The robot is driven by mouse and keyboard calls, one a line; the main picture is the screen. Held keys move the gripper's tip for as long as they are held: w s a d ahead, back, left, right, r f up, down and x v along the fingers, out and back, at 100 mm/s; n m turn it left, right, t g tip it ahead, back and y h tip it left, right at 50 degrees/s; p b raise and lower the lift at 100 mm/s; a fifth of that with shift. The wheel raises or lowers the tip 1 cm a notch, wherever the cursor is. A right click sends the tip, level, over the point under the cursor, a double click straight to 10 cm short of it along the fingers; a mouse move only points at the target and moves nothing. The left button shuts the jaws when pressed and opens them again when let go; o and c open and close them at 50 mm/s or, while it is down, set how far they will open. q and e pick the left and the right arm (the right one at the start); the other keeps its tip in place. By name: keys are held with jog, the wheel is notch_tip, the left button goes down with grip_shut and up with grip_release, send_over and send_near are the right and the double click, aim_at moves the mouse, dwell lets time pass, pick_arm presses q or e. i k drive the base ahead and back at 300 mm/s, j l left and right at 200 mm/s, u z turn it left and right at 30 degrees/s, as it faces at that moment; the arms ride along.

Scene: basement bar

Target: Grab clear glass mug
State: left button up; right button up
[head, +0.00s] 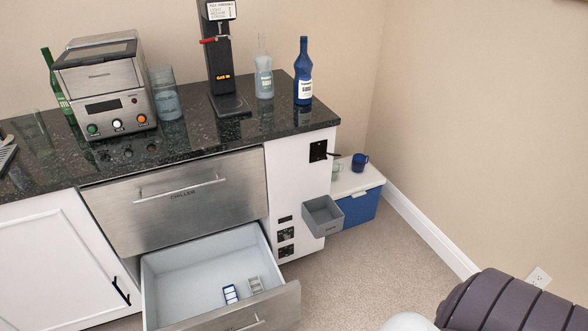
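A small clear glass mug (337,170) stands on the white lid of a blue chest (359,208), at the right end of the counter. It is small and pale in the head view, partly hidden by the cabinet's side and a dark fitting there. A dark blue mug (360,162) stands just to its right, close beside it. Neither of my grippers shows in the head view, so I cannot see whether they are open or shut.
An open lower drawer (209,275) juts out from the cabinet. A grey bin (323,216) hangs on the cabinet's side, in front of the chest. Bottles and appliances stand on the black counter (190,138). Carpet (385,265) is clear right of the drawer; a dark ribbed shape (515,305) fills the bottom right.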

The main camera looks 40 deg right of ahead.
aim_at(336, 170)
jog(key=l+u, duration=0.45)
jog(key=l, duration=0.4)
jog(key=l+u, duration=0.45)
jog(key=l, duration=0.45)
jog(key=k, duration=0.05)
